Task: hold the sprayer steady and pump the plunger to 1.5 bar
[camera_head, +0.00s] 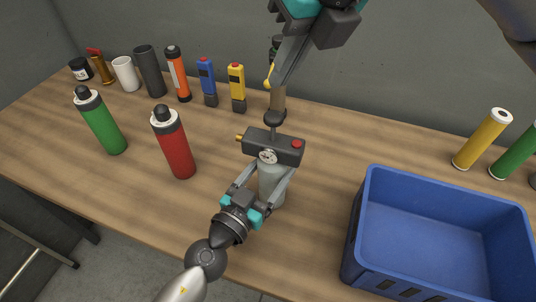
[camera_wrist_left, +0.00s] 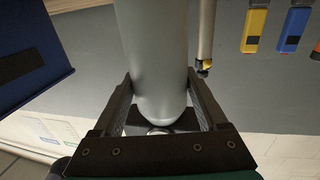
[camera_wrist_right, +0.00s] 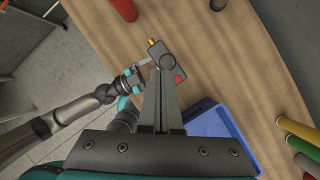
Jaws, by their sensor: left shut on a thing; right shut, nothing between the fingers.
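The sprayer stands upright on the wooden table, with a grey body (camera_head: 270,187) and a dark head (camera_head: 285,148) with a red button and brass outlet. A round pale gauge (camera_head: 267,156) is on the head's front; its reading is too small to tell. The black plunger knob (camera_head: 275,118) sits on a short rod above the head. My left gripper (camera_head: 271,174) is shut on the body from the near side; the body (camera_wrist_left: 155,50) fills its jaws in the left wrist view. My right gripper (camera_head: 278,104) is shut and empty, tips just above the knob; contact is unclear.
A blue crate (camera_head: 366,215) stands right of the sprayer. A red bottle (camera_head: 177,150) and green bottle (camera_head: 104,125) stand left. Several tools and cans line the back left; a yellow cylinder (camera_head: 482,140) stands back right. Bare table lies between the red bottle and the sprayer.

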